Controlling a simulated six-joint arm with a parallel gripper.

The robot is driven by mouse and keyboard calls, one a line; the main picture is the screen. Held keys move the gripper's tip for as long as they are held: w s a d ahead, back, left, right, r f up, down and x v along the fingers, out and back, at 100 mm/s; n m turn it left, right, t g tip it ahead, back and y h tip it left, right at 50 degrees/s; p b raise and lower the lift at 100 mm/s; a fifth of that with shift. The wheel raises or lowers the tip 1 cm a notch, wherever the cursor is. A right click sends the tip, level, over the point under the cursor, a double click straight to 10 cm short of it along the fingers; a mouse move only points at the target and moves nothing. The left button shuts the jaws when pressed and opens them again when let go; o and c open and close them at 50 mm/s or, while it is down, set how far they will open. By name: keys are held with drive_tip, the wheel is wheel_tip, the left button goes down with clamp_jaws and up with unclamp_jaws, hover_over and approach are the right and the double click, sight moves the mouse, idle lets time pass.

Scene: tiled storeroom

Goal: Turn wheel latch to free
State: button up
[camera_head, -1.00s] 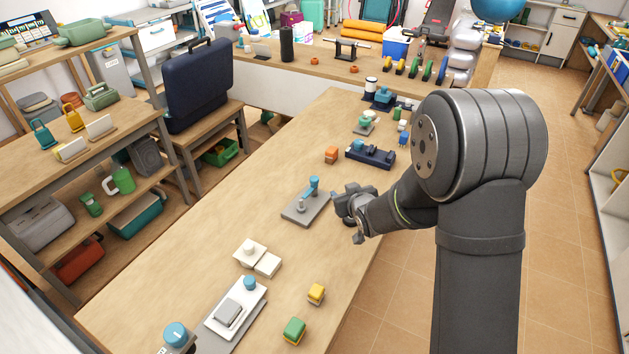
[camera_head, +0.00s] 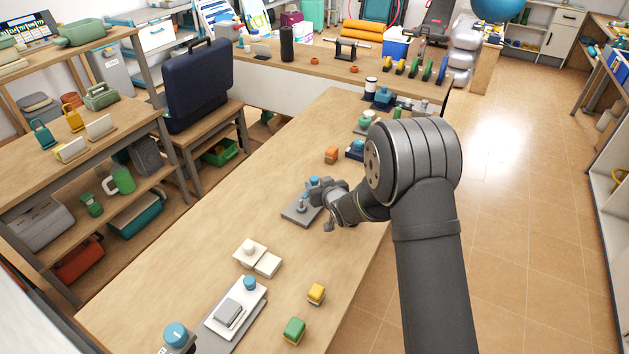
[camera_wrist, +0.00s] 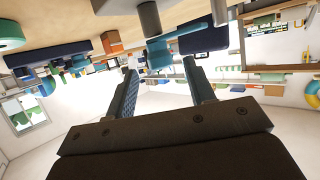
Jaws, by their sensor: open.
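A grey base plate (camera_head: 293,216) lies on the long wooden table, with a short grey post (camera_head: 302,203) and a blue knob (camera_head: 314,182) standing on it. It is the fixture nearest my gripper; I cannot tell whether it is the wheel latch. My gripper (camera_head: 320,195) is at the plate's right side, close to the knob and partly covering the fixture. A grey post (camera_wrist: 150,18) and a blue piece (camera_wrist: 218,11) show at the top, beyond the fingertips. Contact is not visible.
An orange block (camera_head: 331,155) and a dark blue fixture (camera_head: 354,151) stand behind the plate. In front are a white block pair (camera_head: 250,252), a white panel with a blue knob (camera_head: 249,283), a yellow block (camera_head: 316,293) and a green block (camera_head: 294,330). The table's left part is clear.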

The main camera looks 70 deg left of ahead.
sight(316, 182)
drive_tip(key=shift+x, duration=2.35)
drive_tip(key=c, duration=1)
drive_tip(key=shift+o, duration=0.2)
